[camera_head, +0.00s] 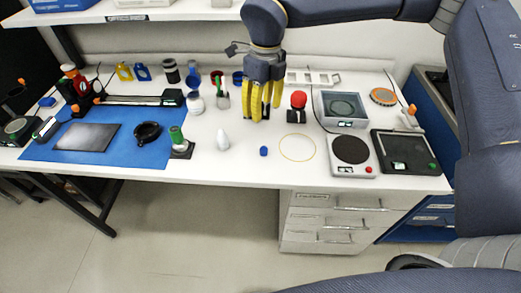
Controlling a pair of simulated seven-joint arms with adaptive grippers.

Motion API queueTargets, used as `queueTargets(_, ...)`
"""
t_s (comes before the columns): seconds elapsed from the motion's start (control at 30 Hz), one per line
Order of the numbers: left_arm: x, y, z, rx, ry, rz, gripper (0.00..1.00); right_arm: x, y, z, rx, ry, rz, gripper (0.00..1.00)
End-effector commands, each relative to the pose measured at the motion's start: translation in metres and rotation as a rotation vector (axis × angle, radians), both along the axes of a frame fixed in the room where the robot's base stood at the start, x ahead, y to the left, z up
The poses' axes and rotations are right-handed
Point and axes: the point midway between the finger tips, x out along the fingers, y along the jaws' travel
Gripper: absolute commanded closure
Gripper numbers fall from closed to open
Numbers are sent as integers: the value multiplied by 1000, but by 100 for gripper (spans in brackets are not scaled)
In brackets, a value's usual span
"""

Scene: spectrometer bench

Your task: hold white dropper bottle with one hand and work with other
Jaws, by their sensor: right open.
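A small white dropper bottle (222,139) stands upright near the front middle of the white bench. My right gripper (263,112), with yellow fingers, points down to the right of the bottle and farther back, apart from it. Its fingers are open, and I see nothing held between them. My left gripper is not in view.
A small blue object (263,151) lies right of the bottle. A green-topped item on a dark base (180,143) stands to its left, at the blue mat's (38,149) edge. A red-topped item (298,103) and a round-plated device (351,150) are to the right. Bare bench surrounds the bottle.

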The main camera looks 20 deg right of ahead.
Motion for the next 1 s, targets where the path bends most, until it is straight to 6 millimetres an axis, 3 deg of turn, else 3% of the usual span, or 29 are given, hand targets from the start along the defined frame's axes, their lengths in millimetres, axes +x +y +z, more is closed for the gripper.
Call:
queueTargets(0.6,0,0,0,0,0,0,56,0,-7,-4,-48,-25,0,52)
queueTargets(0.77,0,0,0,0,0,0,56,0,-7,-24,-48,-22,0,52)
queueTargets(1.0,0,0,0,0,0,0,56,0,-7,-68,-48,-22,0,52)
